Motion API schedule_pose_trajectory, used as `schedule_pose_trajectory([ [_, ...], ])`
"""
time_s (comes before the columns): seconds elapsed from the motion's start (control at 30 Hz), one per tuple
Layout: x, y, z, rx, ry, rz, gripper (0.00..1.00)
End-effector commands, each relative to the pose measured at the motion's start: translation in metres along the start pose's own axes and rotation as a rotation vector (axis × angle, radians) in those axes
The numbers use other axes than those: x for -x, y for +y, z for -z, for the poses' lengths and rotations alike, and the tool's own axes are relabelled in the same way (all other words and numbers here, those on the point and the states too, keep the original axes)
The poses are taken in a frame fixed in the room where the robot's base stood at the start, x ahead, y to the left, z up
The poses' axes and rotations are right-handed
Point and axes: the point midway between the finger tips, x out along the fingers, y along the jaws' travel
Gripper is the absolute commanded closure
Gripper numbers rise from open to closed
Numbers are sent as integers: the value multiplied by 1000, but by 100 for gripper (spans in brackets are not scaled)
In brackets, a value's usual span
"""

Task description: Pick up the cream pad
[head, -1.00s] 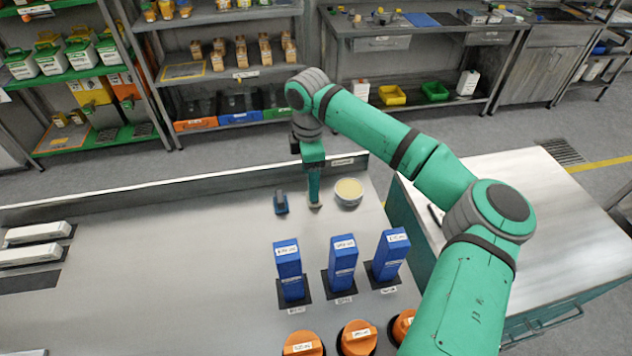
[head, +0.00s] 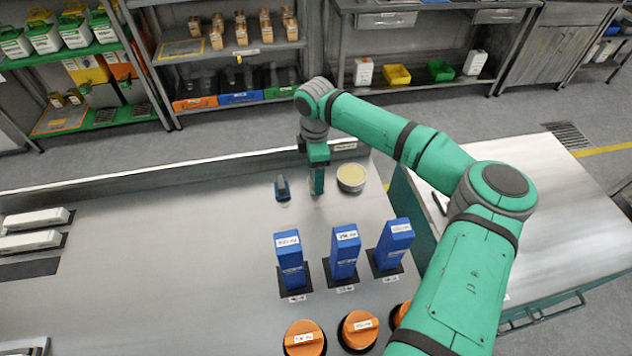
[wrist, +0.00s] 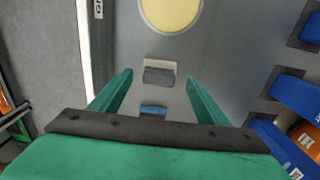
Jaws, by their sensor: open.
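The cream pad (wrist: 160,64) lies on the bench, a small block with a pale strip and a dark grey part. In the wrist view it sits between and just beyond my fingertips, nearer the round dish. In the head view my gripper mostly hides it. My gripper (wrist: 159,78) is open and empty, pointing down over the bench with a finger to each side of the pad's line. It also shows in the head view (head: 318,188), seen edge-on. I cannot tell the exact height of the fingertips above the bench.
A round dish with yellowish contents (head: 351,177) stands right of my gripper. A blue pad with a dark handle (head: 282,188) lies to the left. Several blue blocks (head: 344,252) and orange-capped things (head: 304,338) stand nearer. The bench's left middle (head: 170,240) is clear.

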Motion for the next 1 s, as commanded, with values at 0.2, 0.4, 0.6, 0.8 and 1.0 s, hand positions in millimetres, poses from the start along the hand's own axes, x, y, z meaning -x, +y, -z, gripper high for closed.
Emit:
schedule_pose_trajectory([
  [0.2, -24, 0, -1, 0, -1, 0, 31],
  [0.4, -26, 1, -1, 0, 0, -2, 31],
  [0.6, -26, 0, -1, 0, 0, -1, 62],
  [0.8, -26, 0, -1, 0, 0, -1, 76],
  [1.0, -24, 0, -1, 0, 0, -1, 76],
])
